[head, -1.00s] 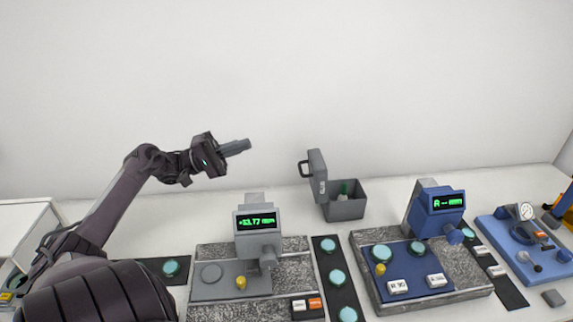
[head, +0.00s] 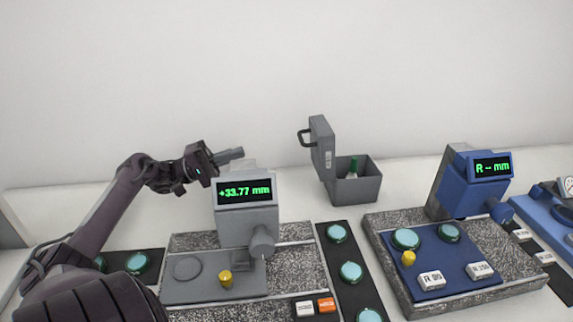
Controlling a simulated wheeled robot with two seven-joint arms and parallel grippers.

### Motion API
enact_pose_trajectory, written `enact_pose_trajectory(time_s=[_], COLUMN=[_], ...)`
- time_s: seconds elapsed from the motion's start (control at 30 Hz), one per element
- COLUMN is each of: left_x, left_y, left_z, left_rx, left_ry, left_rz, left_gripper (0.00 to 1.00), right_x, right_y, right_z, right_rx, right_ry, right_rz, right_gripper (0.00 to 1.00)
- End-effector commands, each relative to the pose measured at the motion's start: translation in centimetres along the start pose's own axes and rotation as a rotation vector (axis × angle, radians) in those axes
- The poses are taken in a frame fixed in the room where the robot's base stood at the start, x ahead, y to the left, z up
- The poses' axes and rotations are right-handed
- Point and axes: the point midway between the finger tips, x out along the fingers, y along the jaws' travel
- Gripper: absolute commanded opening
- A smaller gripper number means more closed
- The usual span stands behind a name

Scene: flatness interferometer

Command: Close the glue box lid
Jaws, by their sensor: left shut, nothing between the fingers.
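The grey glue box (head: 355,188) stands on the table near the back wall, right of centre. My right gripper is not in view.
A grey gauge with a green "+33.77 mm" display (head: 244,191) stands on a granite plate below my left gripper. A blue gauge (head: 470,185) stands on another granite plate to the right. A dark strip (head: 352,297) with several teal discs lies between them.

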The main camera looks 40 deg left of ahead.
Motion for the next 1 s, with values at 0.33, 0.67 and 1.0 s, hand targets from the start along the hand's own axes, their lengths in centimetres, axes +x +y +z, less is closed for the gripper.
enact_pose_trajectory(time_s=[0.33, 0.67, 1.0], left_x=[1.1, 8.0, 12.8], left_y=[-1.8, -1.6, -1.9], left_z=[0.1, 0.0, 0.0], left_rx=[0.003, 0.002, 0.002], left_ry=[-0.003, -0.003, 0.0], left_rz=[0.003, 0.004, 0.0], left_gripper=[0.0, 0.0, 0.0], right_x=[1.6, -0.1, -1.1], right_y=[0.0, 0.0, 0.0], right_z=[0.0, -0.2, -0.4], right_rx=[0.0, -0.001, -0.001], right_ry=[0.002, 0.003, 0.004], right_rz=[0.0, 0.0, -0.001], right_gripper=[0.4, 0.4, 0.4])
